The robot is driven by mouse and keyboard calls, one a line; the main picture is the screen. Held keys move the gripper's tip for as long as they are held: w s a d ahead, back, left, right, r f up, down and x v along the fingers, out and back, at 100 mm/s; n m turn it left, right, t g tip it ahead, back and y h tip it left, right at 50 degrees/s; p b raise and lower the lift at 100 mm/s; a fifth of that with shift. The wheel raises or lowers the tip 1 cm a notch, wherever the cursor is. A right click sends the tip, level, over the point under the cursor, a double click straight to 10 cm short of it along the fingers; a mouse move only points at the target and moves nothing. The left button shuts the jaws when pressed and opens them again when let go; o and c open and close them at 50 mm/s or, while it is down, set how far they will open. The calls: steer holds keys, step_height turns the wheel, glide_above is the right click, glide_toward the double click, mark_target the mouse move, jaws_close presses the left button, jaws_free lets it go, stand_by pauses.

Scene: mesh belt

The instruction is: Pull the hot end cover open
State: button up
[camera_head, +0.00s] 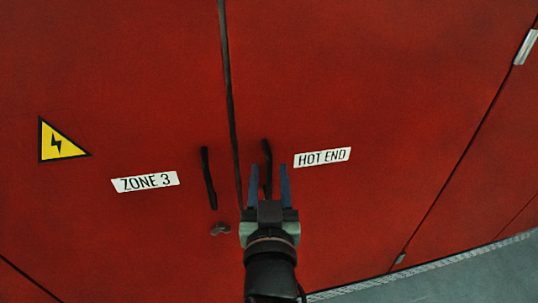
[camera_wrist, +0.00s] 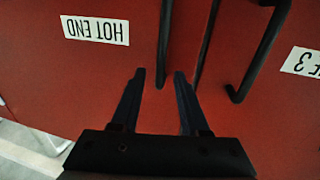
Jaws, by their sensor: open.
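The hot end cover (camera_head: 380,90) is the red panel on the right in the head view, marked by a white HOT END label (camera_head: 322,157). Its black vertical handle (camera_head: 267,153) stands near the panel's left edge; it also shows in the wrist view (camera_wrist: 164,40). The cover looks shut, flush beside its neighbour. My gripper (camera_head: 268,167) is open, with its two blue-grey fingers on either side of the handle's lower part in the head view. In the wrist view the handle's end shows between the fingertips (camera_wrist: 159,76). No finger visibly touches it.
A red Zone 3 cover (camera_head: 110,90) adjoins on the left across a dark seam, with its own black handle (camera_head: 208,178) close to my gripper. A small latch (camera_head: 220,229) sits below that handle. Grey floor (camera_head: 450,280) shows at the lower right.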

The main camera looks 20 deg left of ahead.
steer(key=shift+p+x, duration=0.45)
steer(key=shift+x, duration=1.05)
jaws_close()
stand_by(0.4)
